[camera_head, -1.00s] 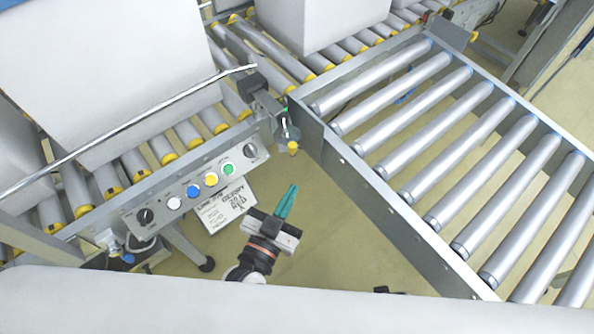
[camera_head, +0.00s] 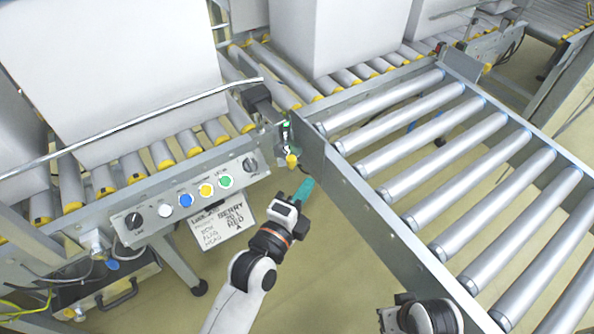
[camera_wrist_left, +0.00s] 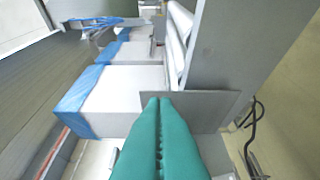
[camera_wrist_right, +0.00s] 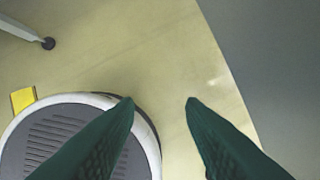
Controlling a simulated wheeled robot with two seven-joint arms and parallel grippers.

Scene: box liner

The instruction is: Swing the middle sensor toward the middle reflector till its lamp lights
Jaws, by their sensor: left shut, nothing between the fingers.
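A dark sensor-like unit on a bracket (camera_head: 286,140) stands at the corner where the near conveyor meets the roller section. It has a small green glow on top and a yellow knob (camera_head: 291,160) below. I cannot tell whether it is the middle sensor, and I cannot pick out the middle reflector. My left gripper (camera_head: 305,190) has teal fingers shut and empty, just below the knob and apart from it. In the left wrist view its fingertips (camera_wrist_left: 158,102) are together before a grey plate (camera_wrist_left: 205,108). My right gripper (camera_wrist_right: 161,102) is open and empty over the floor.
A control panel (camera_head: 150,218) with coloured buttons is left of my left gripper, with a handwritten sign (camera_head: 222,222) below. The roller section's side plate (camera_head: 350,190) stands close on the right. Large white boxes (camera_head: 120,70) sit on the conveyor behind. Open floor lies below.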

